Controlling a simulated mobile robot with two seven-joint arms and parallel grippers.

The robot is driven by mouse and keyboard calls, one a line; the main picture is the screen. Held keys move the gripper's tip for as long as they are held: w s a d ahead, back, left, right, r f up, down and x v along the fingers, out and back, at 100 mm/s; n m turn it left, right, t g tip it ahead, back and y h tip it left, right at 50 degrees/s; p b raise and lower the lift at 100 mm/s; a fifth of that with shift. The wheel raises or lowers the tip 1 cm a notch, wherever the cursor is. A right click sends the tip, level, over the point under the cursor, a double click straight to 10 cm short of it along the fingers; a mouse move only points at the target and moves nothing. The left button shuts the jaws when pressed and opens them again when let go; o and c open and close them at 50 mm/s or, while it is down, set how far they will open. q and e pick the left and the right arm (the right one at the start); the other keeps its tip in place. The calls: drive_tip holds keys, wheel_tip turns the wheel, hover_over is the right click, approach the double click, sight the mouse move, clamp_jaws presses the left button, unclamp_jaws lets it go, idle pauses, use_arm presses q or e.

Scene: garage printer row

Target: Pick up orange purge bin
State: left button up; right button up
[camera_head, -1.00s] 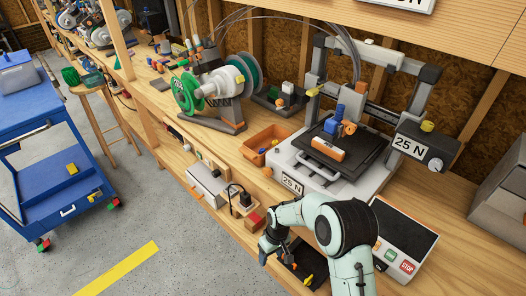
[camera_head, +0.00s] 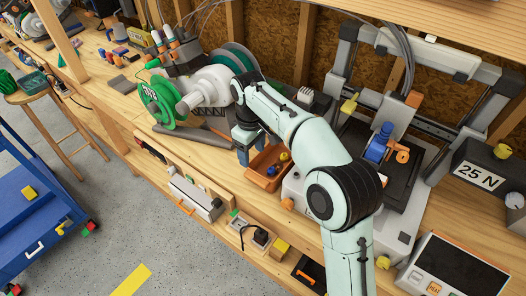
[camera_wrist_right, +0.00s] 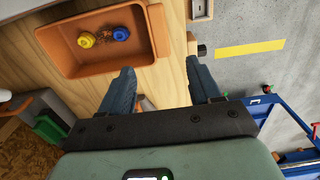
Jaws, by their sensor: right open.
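The orange purge bin (camera_head: 262,178) stands on the wooden bench beside the printer, partly covered by my right arm in the head view. It is an open, shallow tray. In the wrist view the bin (camera_wrist_right: 73,67) is at the upper left, with a small yellow piece (camera_wrist_right: 86,40) and a small blue piece (camera_wrist_right: 121,34) inside. My right gripper (camera_head: 243,154) is by the bin's left end, pointing down. In the wrist view my right gripper (camera_wrist_right: 161,80) is open and empty, with the bin outside the gap between its fingers. My left gripper is not in view.
The 3D printer (camera_head: 403,222) stands right of the bin, with a blue and orange part on its bed. A spool holder with a green spool (camera_head: 163,103) is to the left. A control panel (camera_head: 450,272) is at the lower right. Bare bench lies at the front edge.

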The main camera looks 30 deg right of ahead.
sight(257, 177)
drive_tip(key=f, duration=0.2)
drive_tip(key=f+b, duration=0.1)
drive_tip(key=f, duration=0.4)
drive_tip(key=shift+s+f+b, duration=0.3)
drive_tip(key=shift+s+b, duration=0.05)
drive_tip(key=shift+s, duration=0.05)
drive_tip(key=f, duration=0.4)
drive_tip(key=shift+s+d+f+b, duration=0.25)
drive_tip(key=shift+s+b, duration=0.05)
drive_tip(key=shift+b, duration=0.1)
drive_tip(key=shift+f, duration=0.5)
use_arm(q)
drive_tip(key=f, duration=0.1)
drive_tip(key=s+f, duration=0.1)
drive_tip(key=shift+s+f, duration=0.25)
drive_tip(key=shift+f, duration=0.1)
use_arm(e)
drive_tip(key=c, duration=1.1)
